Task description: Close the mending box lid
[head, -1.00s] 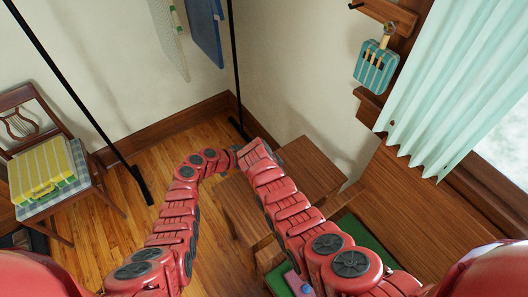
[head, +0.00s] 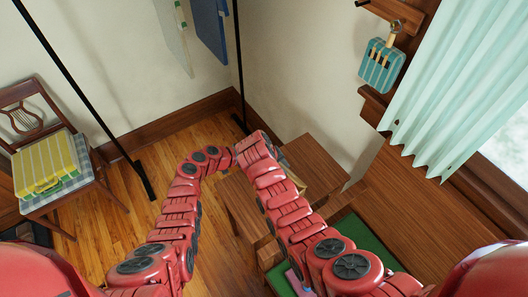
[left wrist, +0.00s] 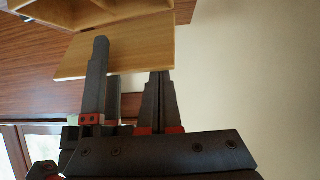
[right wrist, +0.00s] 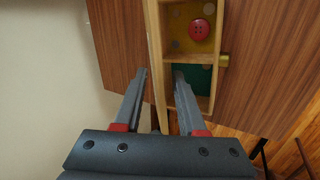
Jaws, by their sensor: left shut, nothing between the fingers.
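The mending box (right wrist: 210,104) is light wood with compartments, a red button inside and a brass clasp at its side. In the right wrist view its open lid (right wrist: 152,40) appears nearly edge-on; the left wrist view shows it as a flat panel (left wrist: 130,45) beside the box (left wrist: 60,10). My left gripper (left wrist: 160,74) is shut and empty, its tips overlapping the panel's edge; contact is unclear. My right gripper (right wrist: 160,72) is open, one fingertip over the green compartment and the other outside the lid. In the head view my right arm hides most of the box.
The box stands on a brown wooden surface (head: 310,160) beside the wall. A lyre chair (head: 75,185) with a yellow case (head: 45,163) is at the left. A blue striped case (head: 381,65) hangs near the curtain (head: 440,90). Floor between is clear.

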